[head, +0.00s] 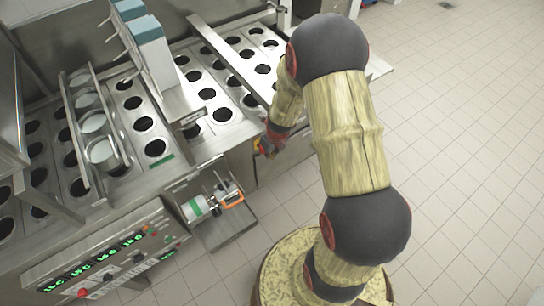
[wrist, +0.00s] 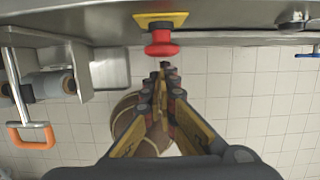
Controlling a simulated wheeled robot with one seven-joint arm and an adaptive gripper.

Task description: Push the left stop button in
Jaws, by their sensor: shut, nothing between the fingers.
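A red mushroom-shaped stop button (wrist: 161,49) on a yellow plate (wrist: 160,19) sits on the steel machine's side, at the top middle of the wrist view. In the head view the yellow plate (head: 257,145) shows only in part beside my gripper (head: 266,150), and the arm's end hides most of that spot. My gripper (wrist: 164,68) is shut and empty. Its fingertips point at the button and appear just short of it or at its lower edge; I cannot tell whether they touch. Another red knob (head: 84,293) is on the control panel at the lower left of the head view.
An orange-handled lever (wrist: 30,135) juts out left of my gripper, near a small metal tray (wrist: 110,68). The cup filler's conveyor (head: 200,75) with round holes lies behind. Green displays (head: 95,262) mark the control panel. The tiled floor (head: 455,160) on the right is clear.

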